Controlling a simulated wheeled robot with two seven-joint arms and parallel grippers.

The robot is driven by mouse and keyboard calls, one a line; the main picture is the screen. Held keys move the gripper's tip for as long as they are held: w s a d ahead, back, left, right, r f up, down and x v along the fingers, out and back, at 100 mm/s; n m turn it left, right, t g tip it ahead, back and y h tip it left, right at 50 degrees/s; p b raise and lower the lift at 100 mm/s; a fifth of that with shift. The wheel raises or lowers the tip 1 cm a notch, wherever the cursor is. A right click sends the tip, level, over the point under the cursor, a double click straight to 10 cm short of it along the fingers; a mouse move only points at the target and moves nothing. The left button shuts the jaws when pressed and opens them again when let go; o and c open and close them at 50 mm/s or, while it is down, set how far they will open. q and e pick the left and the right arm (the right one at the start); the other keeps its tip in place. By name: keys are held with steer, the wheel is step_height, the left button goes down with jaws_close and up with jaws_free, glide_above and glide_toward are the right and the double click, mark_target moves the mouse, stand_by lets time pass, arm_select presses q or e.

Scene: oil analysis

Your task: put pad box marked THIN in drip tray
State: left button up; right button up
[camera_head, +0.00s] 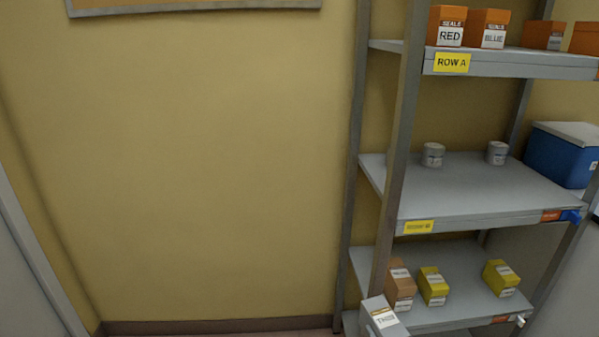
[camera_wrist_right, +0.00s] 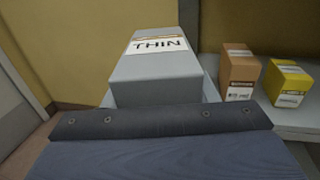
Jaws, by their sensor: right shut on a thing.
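The grey pad box (camera_head: 381,318) with a white label is at the bottom edge of the head view, in front of the shelf's lower left corner. In the head view the box looks tilted. My left gripper is not in view. I cannot make out a drip tray in either view.
A metal shelf rack (camera_head: 397,150) stands at the right. Its low shelf (camera_head: 460,285) holds an orange-brown box (camera_head: 400,287) and yellow boxes (camera_head: 433,286). The middle shelf (camera_head: 470,190) holds two small grey jars and a blue cooler (camera_head: 558,158). Bare wall fills the left.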

steer(key=r+m+h+p, duration=0.1)
steer(key=r+p, duration=0.2)
steer(key=p, duration=0.1)
steer(key=s+r+m+h+p, duration=0.1)
steer(key=r+h+p, duration=0.1)
steer(key=r+p, duration=0.2)
steer(key=s+r+m+h+p, duration=0.1)
steer(key=r+h+p, duration=0.1)
steer(key=r+p, duration=0.2)
steer(key=shift+s+d+r+t+p, duration=0.2)
steer(key=shift+t+p, duration=0.2)
steer(key=shift+p, duration=0.2)
steer(key=shift+s+r+m+h+p, duration=0.2)
steer(key=shift+m+h+p, duration=0.1)
steer(key=shift+p, duration=0.3)
steer(key=shift+w, duration=0.1)
